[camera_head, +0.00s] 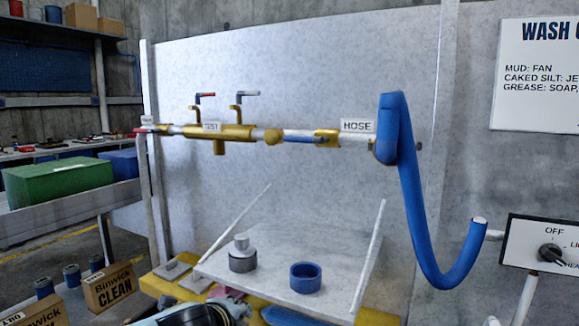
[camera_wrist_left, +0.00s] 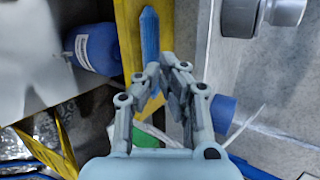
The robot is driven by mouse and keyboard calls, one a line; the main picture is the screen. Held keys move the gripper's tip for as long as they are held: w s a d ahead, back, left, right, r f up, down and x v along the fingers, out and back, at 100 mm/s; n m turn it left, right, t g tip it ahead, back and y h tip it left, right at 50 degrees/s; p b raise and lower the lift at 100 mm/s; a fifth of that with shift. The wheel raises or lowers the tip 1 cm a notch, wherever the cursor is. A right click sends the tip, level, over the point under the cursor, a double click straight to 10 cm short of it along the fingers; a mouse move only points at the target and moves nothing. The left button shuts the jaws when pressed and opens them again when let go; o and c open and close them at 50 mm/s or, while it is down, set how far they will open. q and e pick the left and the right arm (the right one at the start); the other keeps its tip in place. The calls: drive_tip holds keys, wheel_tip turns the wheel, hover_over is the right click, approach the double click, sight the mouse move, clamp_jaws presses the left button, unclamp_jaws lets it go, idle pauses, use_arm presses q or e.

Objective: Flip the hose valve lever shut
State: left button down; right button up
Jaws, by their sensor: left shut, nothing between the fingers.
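A horizontal pipe (camera_head: 178,130) with brass fittings runs across the pale back panel. A HOSE label (camera_head: 358,125) sits above its right end, beside a brass fitting (camera_head: 326,138). A blue bar (camera_head: 298,139) lies in line with the pipe left of that fitting; I cannot tell whether it is the hose lever. A red-ended lever (camera_head: 205,95) and a grey lever (camera_head: 248,94) stand above the TEST label (camera_head: 211,127). My left gripper is low at the bottom edge of the head view, well below the pipe; its fingers (camera_wrist_left: 167,72) are shut and empty in the wrist view. My right gripper is not in view.
A blue hose (camera_head: 411,195) loops down at the right. A grey stepped part (camera_head: 242,258) and a blue ring (camera_head: 306,278) stand on a pale tray (camera_head: 270,280) below the pipe. Space before the panel is open.

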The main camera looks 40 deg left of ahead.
sight(305, 139)
use_arm(q)
drive_tip(key=w+a+r+m+t, duration=0.1)
drive_tip(key=w+r+m+t, duration=0.2)
drive_tip(key=r+m, duration=0.3)
drive_tip(key=w+a+r+m+t+p, duration=0.1)
drive_tip(key=w+r+m+t, duration=0.2)
drive_tip(key=r+m, duration=0.3)
drive_tip(key=w+a+r+m+t+h, duration=0.1)
drive_tip(key=w+r+m, duration=0.4)
drive_tip(key=r, duration=0.6)
drive_tip(key=shift+r+m+t, duration=0.3)
drive_tip(key=shift+m+t, duration=0.6)
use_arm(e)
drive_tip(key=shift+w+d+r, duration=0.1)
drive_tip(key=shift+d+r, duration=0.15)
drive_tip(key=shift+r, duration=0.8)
use_arm(q)
drive_tip(key=shift+w+a, duration=0.1)
drive_tip(key=shift+w, duration=0.05)
drive_tip(key=w+a+r+p, duration=0.3)
drive_tip(key=w+r, duration=0.1)
drive_tip(key=w, duration=0.6)
drive_tip(key=shift+r+p, duration=0.2)
drive_tip(key=shift+p, duration=0.15)
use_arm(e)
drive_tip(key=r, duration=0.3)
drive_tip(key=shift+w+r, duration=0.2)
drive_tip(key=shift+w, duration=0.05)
